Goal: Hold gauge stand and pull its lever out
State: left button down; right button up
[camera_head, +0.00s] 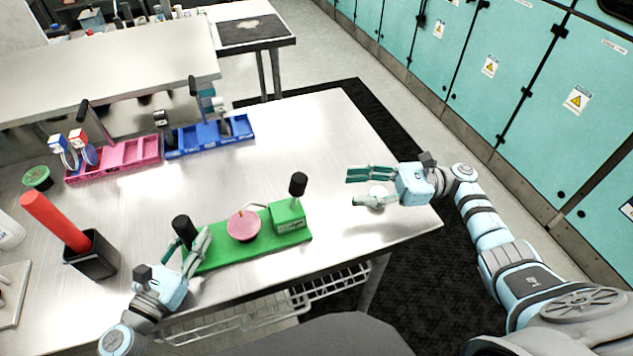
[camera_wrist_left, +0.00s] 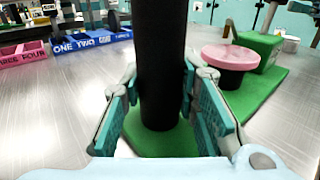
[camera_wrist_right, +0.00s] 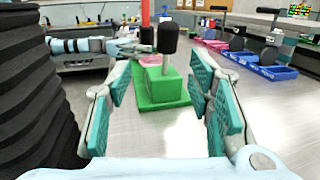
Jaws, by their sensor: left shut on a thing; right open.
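The green gauge stand (camera_head: 215,257) lies on the metal table near its front edge. It has a pink round disc (camera_head: 243,226) in the middle and a green block (camera_head: 290,217) at its right end. A lever with a black knob (camera_head: 298,184) rises from that block. My left gripper (camera_head: 196,248) is shut around the black upright post (camera_wrist_left: 162,70) at the stand's left end. My right gripper (camera_head: 362,187) is open and empty, right of the stand and apart from it. In the right wrist view the lever knob (camera_wrist_right: 168,38) shows ahead, beyond the open fingers.
A pink tray (camera_head: 118,155) and a blue tray (camera_head: 212,137) stand at the back. A black holder (camera_head: 92,258) with a red stick (camera_head: 55,222) stands at left. A small white round thing (camera_head: 377,192) is by my right gripper. The table between stand and trays is clear.

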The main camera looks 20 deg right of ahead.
aim_at(297, 183)
jog(key=shift+m+h, duration=0.4)
jog(key=shift+m, duration=0.1)
jog(key=x, duration=0.4)
jog(key=r+x, duration=0.1)
jog(key=x, duration=0.3)
jog(key=w+x, duration=0.1)
jog(key=x, duration=0.4)
jog(key=shift+r, duration=0.35)
jog(key=shift+d, duration=0.1)
grip_shut()
